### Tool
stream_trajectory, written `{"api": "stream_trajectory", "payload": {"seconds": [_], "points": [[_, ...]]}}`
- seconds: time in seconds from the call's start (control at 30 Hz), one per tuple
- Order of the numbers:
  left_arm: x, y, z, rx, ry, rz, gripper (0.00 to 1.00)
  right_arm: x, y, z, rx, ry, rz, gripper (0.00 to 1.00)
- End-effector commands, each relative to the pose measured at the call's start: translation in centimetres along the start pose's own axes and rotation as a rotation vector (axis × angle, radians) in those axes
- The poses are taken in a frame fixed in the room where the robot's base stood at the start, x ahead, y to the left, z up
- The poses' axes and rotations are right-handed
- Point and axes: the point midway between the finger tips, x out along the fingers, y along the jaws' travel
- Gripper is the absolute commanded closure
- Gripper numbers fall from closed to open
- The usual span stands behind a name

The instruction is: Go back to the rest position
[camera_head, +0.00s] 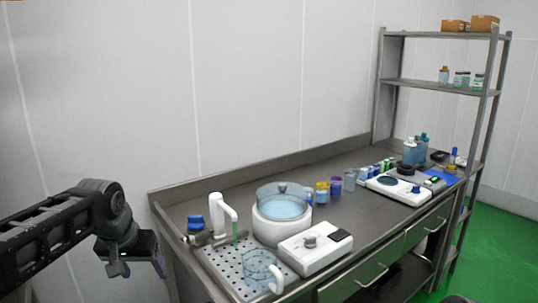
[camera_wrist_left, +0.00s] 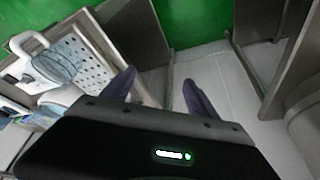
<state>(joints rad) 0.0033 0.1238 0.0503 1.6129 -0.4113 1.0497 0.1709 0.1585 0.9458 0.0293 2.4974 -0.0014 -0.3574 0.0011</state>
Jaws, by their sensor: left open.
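My left gripper (camera_head: 143,268) hangs at the left of the head view, off the left end of the steel table (camera_head: 165,193). In the left wrist view my left gripper (camera_wrist_left: 160,92) shows two dark fingers spread apart with nothing between them. A clear jug with a white handle (camera_head: 261,268) stands on the perforated drip tray (camera_head: 215,270), apart from the gripper. The jug (camera_wrist_left: 55,64) also shows at the left of the left wrist view. My right gripper is not in view.
A white dispenser with a clear bowl (camera_head: 283,205) and a white scale-like device (camera_head: 316,247) stand on the table. Cups, bottles and another white device (camera_head: 398,188) are farther back. A steel shelf (camera_head: 433,83) stands at the right. Green floor (camera_head: 500,250) is clear there.

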Motion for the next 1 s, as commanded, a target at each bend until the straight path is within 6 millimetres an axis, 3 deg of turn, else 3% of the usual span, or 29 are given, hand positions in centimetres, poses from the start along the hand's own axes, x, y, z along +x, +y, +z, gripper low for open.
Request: {"api": "stream_trajectory", "payload": {"seconds": [0.37,0.57,0.67,0.8,0.9,1.0], "points": [[9.2,4.3,3.0,0.041,-0.057,0.091,0.32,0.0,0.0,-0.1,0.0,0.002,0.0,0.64],[16.7,8.2,7.8,0.049,-0.111,0.174,0.32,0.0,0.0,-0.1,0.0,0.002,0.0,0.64],[21.6,10.9,12.4,0.038,-0.153,0.233,0.32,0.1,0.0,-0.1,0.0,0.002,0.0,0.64],[27.7,14.8,21.8,-0.008,-0.224,0.31,0.32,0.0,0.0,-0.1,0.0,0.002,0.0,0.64],[30.3,16.8,29.1,-0.058,-0.272,0.342,0.32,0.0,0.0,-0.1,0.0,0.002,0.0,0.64],[31.3,18.0,35.7,-0.107,-0.314,0.351,0.32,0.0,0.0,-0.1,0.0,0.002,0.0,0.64]]}}
